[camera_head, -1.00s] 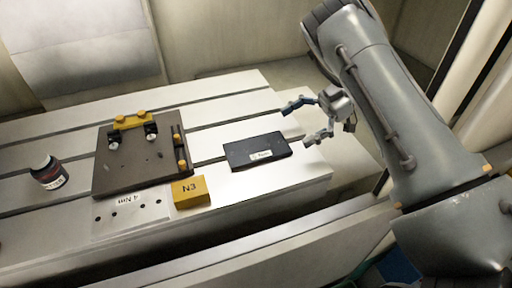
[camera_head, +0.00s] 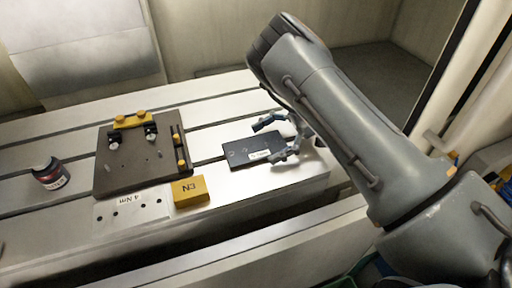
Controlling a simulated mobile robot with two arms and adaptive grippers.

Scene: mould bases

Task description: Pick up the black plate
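My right gripper (camera_head: 271,141) is at the plate's right end. Its two blue-grey fingers are spread apart, one by the far edge and one by the near right corner. The fingers seem to straddle the plate's right end; I cannot tell whether they touch it. My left gripper is not in view.
A dark brown mould base (camera_head: 133,174) with a yellow handle (camera_head: 131,121) stands left of the plate. A yellow N3 block (camera_head: 190,191), a metal 4 Nm plate (camera_head: 128,212) and a dark jar (camera_head: 49,174) are nearby. The table's front edge is close.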

